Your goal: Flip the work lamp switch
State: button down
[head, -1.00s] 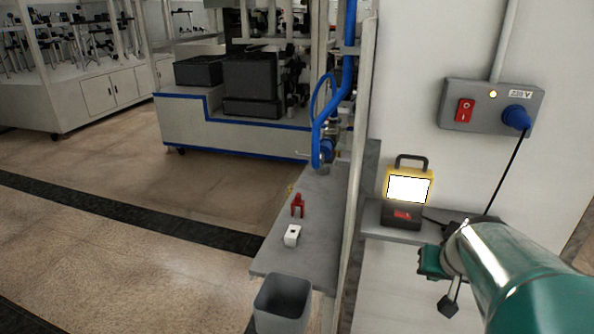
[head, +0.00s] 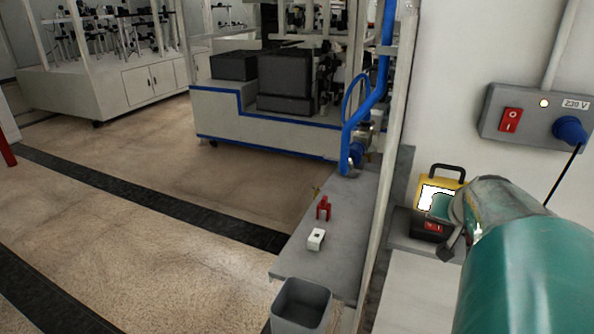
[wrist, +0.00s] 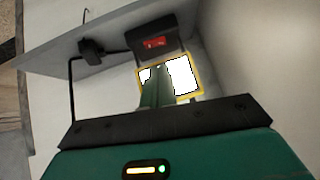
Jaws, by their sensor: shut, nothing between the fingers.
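The work lamp (head: 455,182) stands on a small grey shelf by the wall. It has a yellow frame, a black handle and a bright white panel. Its dark base carries a red switch (head: 432,227). In the wrist view the lamp (wrist: 197,83) appears upside down, with the red switch (wrist: 155,43) in clear view. My gripper (wrist: 156,72) is shut and empty, its green fingers overlapping the white panel in that view. Whether it touches the lamp cannot be told. In the head view my arm's end hides part of the lamp, and the fingertips are not clear.
A grey wall box (head: 535,115) with a red rocker switch, lit indicator and blue plug is above right. The shelf (wrist: 60,48) holds a dark block (wrist: 91,48). A post separates the lamp from a grey bench (head: 330,258). A grey bin (head: 301,305) stands in front.

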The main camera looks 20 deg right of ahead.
send_near(429, 223)
jog(key=x, duration=0.6)
jog(key=shift+d+r, duration=0.1)
dwell(0.4)
